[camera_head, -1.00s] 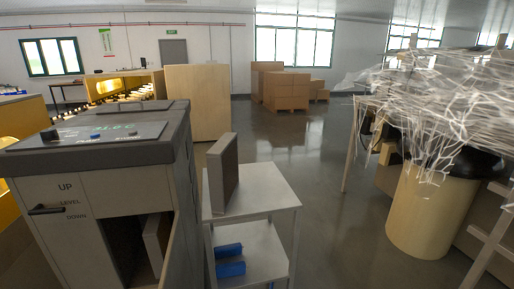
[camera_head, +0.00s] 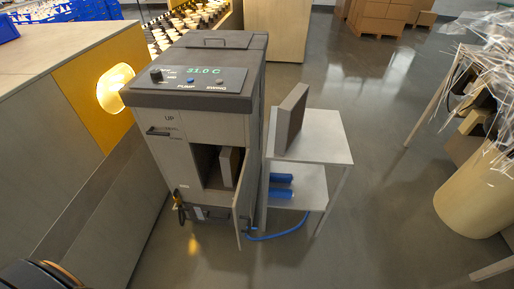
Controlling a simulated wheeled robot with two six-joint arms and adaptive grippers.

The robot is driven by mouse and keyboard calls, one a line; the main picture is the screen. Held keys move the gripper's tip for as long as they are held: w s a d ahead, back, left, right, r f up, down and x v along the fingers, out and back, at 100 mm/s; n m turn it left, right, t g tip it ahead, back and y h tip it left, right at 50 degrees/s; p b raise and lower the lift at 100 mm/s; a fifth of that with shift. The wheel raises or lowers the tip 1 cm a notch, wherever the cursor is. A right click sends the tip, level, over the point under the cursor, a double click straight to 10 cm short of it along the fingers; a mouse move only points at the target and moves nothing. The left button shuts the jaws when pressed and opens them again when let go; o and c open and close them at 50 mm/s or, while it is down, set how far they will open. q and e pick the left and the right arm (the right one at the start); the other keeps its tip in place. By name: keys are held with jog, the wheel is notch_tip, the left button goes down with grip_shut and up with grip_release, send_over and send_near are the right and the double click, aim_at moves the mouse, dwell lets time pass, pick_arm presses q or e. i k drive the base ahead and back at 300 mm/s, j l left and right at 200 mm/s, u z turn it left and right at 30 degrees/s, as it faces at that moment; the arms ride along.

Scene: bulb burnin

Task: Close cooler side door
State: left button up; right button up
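The cooler (camera_head: 205,75) is a grey cabinet with a dark top and a panel reading 31.0 C. Its side door (camera_head: 243,200) stands open at the lower right of the front, swung outward. Behind it the opening (camera_head: 212,168) is dark, with a light panel-like block (camera_head: 229,166) inside. A small dark handle (camera_head: 245,224) shows low on the door. Neither gripper shows. A dark rounded part, probably of my own arm, is at the bottom left corner.
A blue hose (camera_head: 285,234) lies by the door. A counter (camera_head: 75,140) stands left. Floor in front is clear.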

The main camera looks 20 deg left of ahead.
aim_at(241, 205)
jog(key=l+u, duration=0.15)
jog(key=u, duration=0.25)
jog(key=l+u, duration=0.15)
jog(key=u, duration=0.25)
